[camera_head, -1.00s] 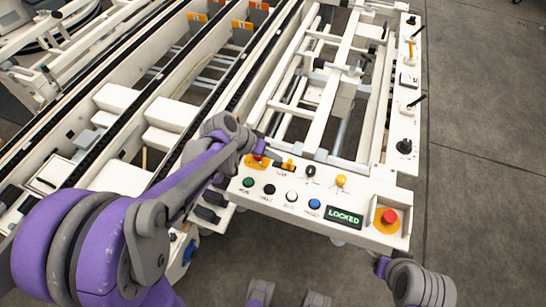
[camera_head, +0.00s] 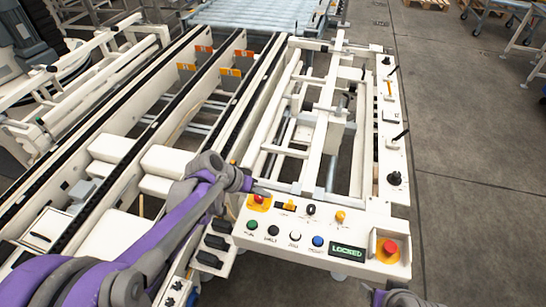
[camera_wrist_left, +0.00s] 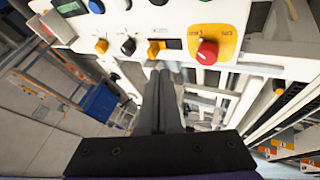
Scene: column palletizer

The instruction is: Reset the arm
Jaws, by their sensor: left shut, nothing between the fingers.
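My left arm (camera_head: 165,235) reaches in from the left in the head view. Its gripper (camera_head: 262,191) is above the back left corner of the control panel (camera_head: 300,260), close to a red knob on a yellow plate (camera_head: 258,201). In the left wrist view the shut fingers (camera_wrist_left: 163,75) point at the panel's edge, with nothing between them. The red knob (camera_wrist_left: 207,51) shows just right of the fingertips, apart from them. A small part of my right arm (camera_head: 400,298) shows at the bottom edge; its gripper is not in view.
The panel has several coloured buttons, a display reading LOCKED (camera_head: 347,250) and a red stop button (camera_head: 389,248). A white frame (camera_head: 318,130) stands behind it, with conveyor rails to its left. Bare floor (camera_head: 470,170) lies to the right.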

